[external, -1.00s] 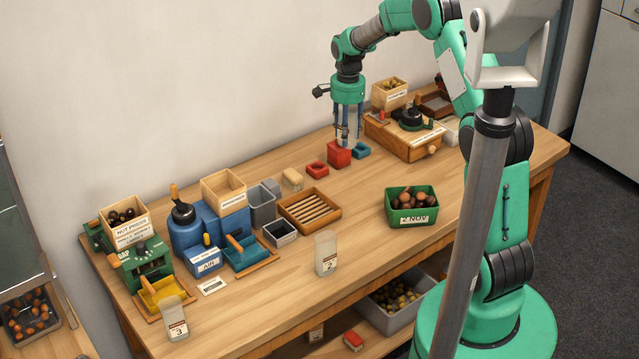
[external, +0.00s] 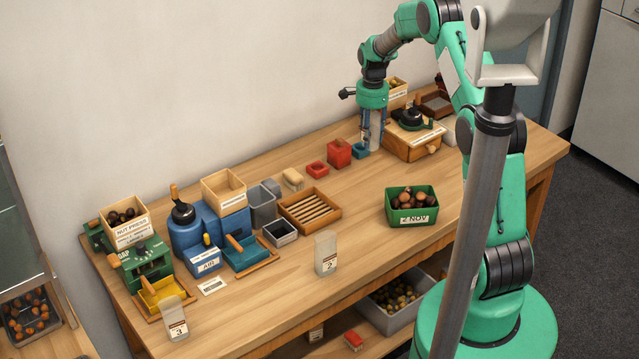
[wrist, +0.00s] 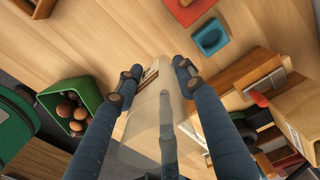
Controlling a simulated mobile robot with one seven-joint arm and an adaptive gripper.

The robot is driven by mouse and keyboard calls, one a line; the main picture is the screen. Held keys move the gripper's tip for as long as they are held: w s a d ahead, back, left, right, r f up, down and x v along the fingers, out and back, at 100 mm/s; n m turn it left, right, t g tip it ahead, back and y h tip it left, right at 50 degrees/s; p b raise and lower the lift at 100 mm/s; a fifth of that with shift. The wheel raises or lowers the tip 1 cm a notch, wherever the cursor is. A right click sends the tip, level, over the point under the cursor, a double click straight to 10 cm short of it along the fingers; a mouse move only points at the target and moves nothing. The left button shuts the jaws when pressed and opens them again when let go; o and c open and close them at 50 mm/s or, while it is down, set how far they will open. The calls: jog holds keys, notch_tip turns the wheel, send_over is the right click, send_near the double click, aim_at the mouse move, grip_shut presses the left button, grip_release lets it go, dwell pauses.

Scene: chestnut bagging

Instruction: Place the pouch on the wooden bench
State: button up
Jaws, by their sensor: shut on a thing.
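My gripper (external: 372,138) is shut on a clear, pale pouch (wrist: 148,118). In the wrist view the pouch sits between my two dark blue fingers, with a printed label partly hidden near the fingertips. In the external view the pouch (external: 376,143) hangs upright between the fingers, low over the wooden bench (external: 300,262), just right of the blue square holder. I cannot tell whether its bottom touches the bench top. Two similar pouches stand on the bench: one marked 2 (external: 326,254) near the middle front and one marked 3 (external: 174,318) at the front left.
A red box (external: 339,153), a red square holder (external: 317,169) and the blue holder (external: 360,151) are left of my gripper. A wooden drawer box (external: 412,143) is close on the right. A green bin of chestnuts (external: 411,208) stands in front, with bare bench between.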

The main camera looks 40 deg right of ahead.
jog(key=shift+f+b, duration=0.35)
jog(key=shift+f, duration=2.75)
jog(key=shift+f, duration=1.85)
jog(key=shift+f+b, duration=0.2)
jog(key=shift+b, duration=0.1)
jog(key=o, duration=1.2)
jog(key=shift+c, duration=0.2)
jog(key=shift+r, duration=0.2)
notch_tip(320, 180, up, 12)
jog(key=shift+p, duration=0.8)
